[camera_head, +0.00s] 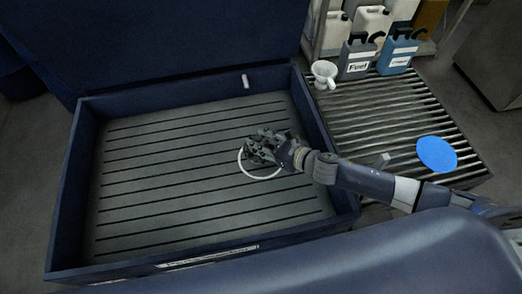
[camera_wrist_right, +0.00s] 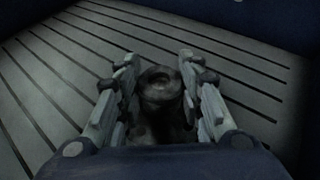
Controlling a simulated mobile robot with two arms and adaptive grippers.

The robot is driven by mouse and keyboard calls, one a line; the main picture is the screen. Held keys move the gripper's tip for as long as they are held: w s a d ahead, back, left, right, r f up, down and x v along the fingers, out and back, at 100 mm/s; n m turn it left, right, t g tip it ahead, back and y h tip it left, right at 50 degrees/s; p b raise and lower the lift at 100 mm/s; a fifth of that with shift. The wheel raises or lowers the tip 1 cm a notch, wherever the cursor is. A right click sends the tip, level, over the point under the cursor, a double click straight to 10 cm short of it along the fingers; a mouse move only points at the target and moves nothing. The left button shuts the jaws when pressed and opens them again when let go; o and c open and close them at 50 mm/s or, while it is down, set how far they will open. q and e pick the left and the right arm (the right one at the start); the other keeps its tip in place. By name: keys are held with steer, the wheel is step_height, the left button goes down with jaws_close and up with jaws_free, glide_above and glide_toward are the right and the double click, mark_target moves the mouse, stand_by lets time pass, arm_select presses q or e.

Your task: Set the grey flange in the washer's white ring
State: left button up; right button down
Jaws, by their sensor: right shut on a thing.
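The washer (camera_head: 68,215) is a dark blue open tub with a slatted grey floor. Its white ring (camera_head: 243,169) lies on that floor, right of the middle, partly covered by my right gripper. My right gripper (camera_head: 256,149) is over the ring's upper part. In the right wrist view my right gripper (camera_wrist_right: 162,95) is shut on the grey flange (camera_wrist_right: 160,84), a dark round piece with a hole, held between the two fingers. I cannot tell whether the flange touches the washer floor. My left gripper is not in view.
The tub's left floor is clear.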

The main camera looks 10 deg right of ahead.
steer(key=shift+f, duration=2.3)
steer(key=shift+f+b, duration=0.2)
steer(key=shift+b, duration=0.15)
steer(key=c, duration=1.1)
jaws_free()
